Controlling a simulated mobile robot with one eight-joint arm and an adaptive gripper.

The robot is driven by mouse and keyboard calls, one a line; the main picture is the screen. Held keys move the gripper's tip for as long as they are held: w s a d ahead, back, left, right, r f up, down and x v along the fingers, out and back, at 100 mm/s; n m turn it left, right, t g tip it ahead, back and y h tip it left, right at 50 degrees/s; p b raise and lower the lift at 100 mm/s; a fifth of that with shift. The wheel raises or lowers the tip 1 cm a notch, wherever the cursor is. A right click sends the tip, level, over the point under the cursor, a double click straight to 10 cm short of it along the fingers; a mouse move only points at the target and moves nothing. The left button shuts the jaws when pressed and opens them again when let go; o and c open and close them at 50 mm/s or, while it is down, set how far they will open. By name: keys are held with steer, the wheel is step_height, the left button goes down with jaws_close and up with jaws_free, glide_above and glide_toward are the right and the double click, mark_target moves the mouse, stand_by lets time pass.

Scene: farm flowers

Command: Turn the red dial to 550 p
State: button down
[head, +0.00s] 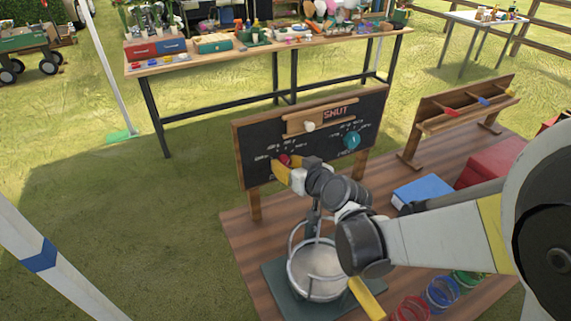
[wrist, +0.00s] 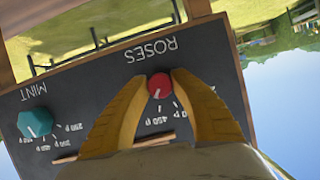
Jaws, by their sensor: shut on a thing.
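The red dial (head: 284,159) is on the lower left of the black board (head: 250,142). In the wrist view the red dial (wrist: 160,84) sits between the two yellow fingertips of my gripper (wrist: 160,80), which is shut on it. The board shows upside down there, with ROSES lettered beside the dial and a 450 P mark close to it. A small pale pointer line shows on the dial; the value it marks is too small to read surely. In the head view my gripper (head: 281,170) reaches the dial from the front right.
A teal dial (head: 352,140) labelled MINT is on the same board, also in the wrist view (wrist: 36,124). A wooden slider strip with SHUT (head: 336,113) is above. A metal pail (head: 318,270) stands below my arm. A blue book-like box (head: 423,190) lies to the right.

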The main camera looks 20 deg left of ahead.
steer(key=shift+m+g+y+b, duration=0.7)
steer(key=shift+m+g, duration=0.1)
steer(key=shift+m, duration=0.7)
steer(key=c, duration=1.4)
jaws_free()
steer(key=shift+a, duration=0.1)
steer(key=shift+o, duration=0.2)
steer(key=v, duration=1.2)
steer(key=shift+f, duration=0.1)
